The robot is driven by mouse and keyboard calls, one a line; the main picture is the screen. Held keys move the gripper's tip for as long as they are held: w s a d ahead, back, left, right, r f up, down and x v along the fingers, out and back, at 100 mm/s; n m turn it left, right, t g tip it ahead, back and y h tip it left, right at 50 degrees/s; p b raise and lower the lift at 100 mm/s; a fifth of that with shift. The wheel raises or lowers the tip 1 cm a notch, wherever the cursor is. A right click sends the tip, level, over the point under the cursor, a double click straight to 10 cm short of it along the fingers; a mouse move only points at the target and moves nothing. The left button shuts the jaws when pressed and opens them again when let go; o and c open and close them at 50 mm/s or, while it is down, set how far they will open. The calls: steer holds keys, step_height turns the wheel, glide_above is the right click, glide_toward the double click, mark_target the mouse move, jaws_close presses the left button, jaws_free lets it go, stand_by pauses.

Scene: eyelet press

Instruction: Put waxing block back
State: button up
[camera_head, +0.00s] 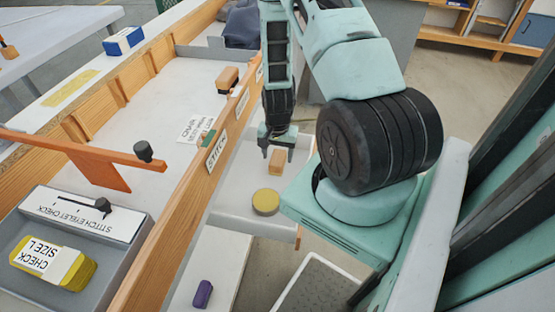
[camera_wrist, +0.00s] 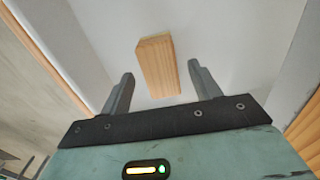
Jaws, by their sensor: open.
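A plain light wooden block (camera_head: 277,162), which may be the waxing block, rests in a pale grey tray (camera_head: 237,190) beside the long wooden rail. My gripper (camera_head: 278,153) is open and empty over the block, its fingers pointing down. In the wrist view the block (camera_wrist: 157,65) lies beyond and between the two open fingertips (camera_wrist: 160,76), with a gap on each side. Its near end reaches in between the fingers in the picture; I cannot tell how much height separates them. No label shows on the block.
A yellow round disc (camera_head: 265,202) lies in the tray's near part. A purple piece (camera_head: 203,294) lies on a pale surface below. The wooden rail (camera_head: 190,203) runs along the tray's left. Another wooden block with a dark end (camera_head: 228,78) stands on the white worktop (camera_head: 150,100).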

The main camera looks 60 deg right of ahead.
mark_target(278, 158)
step_height(278, 158, up, 8)
steer(key=shift+r+p, duration=0.2)
steer(key=shift+p, duration=0.15)
stand_by(0.5)
